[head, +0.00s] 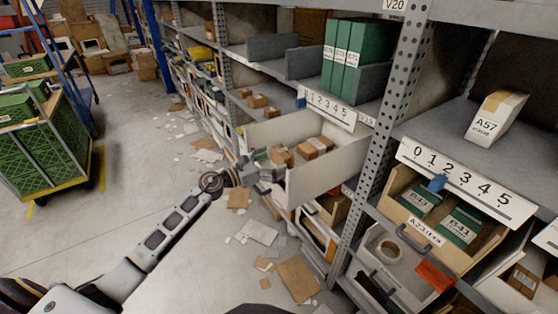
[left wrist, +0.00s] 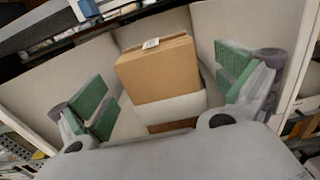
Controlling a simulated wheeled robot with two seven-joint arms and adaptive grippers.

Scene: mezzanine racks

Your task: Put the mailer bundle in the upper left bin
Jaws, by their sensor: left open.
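A brown bundle with a small white label on top (left wrist: 158,68) lies in an open pale bin (left wrist: 35,62). It looks like the mailer bundle, though I cannot be sure. A white band or piece shows below its front face. In the head view the bin (head: 330,175) is pulled out of the rack, with several brown pieces inside. My left gripper (head: 263,166) is at the bin's left end, open. In the left wrist view its green-padded fingers stand on both sides of the brown bundle, with gaps. My right gripper is not in view.
Green binders (head: 343,58) stand on the shelf above. A number strip (head: 465,182) runs along the right shelf, over a wooden bin with green packs. A metal post (head: 383,120) stands right of the pale bin. Cardboard scraps (head: 297,279) litter the floor. A cart (head: 42,150) stands left.

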